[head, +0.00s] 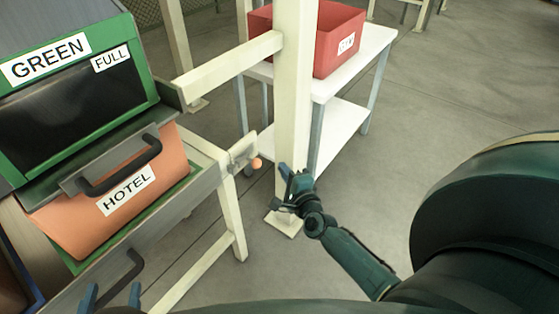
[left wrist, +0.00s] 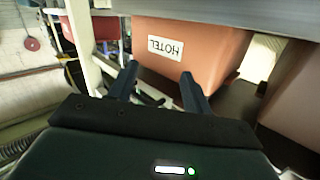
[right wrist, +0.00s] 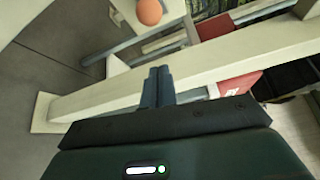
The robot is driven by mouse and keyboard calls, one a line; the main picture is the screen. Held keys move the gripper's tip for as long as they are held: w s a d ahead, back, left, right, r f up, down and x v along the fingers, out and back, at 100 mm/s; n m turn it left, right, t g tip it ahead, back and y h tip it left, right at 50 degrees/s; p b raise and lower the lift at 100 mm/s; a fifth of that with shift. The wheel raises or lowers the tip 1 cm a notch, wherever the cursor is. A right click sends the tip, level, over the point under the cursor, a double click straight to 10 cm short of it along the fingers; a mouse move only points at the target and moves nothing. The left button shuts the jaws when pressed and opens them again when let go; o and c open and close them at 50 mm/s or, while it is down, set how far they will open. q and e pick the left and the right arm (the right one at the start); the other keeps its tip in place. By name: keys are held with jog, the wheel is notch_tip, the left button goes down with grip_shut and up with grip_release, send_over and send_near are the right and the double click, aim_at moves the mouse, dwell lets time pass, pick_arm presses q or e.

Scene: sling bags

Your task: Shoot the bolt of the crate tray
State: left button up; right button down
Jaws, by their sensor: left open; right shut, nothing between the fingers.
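The crate tray (head: 205,190) is a grey-edged pull-out tray with a dark handle (head: 128,268), holding an orange crate (head: 75,218) labelled HOTEL. At its right end is a pale bolt bracket (head: 240,152) with an orange ball knob (head: 257,163). The knob also shows in the right wrist view (right wrist: 149,12), ahead of the fingers. My right gripper (head: 291,172) is shut and empty, right of the knob and apart from it, by the cream post. My left gripper (head: 112,294) is open near the tray handle; in the left wrist view its fingers (left wrist: 160,74) point towards the HOTEL crate.
A cream post (head: 293,90) with a crossbar (head: 228,60) stands close to my right gripper. Behind it is a white table (head: 345,75) with a red bin (head: 315,40). A green-framed bin labelled GREEN and FULL (head: 75,100) sits above the tray. The floor right of the post is clear.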

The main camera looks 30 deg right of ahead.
pick_arm(q)
jog(key=shift+s+a+n+g+p, duration=0.1)
jog(key=shift+a+n+g+p, duration=0.1)
jog(key=shift+n+g+p, duration=0.15)
pick_arm(e)
jog(key=s, duration=0.3)
jog(key=s+a, duration=0.1)
jog(key=s, duration=0.1)
jog(key=shift+s+r, duration=0.25)
jog(key=shift+s, duration=0.1)
jog(key=shift+d+r, duration=0.1)
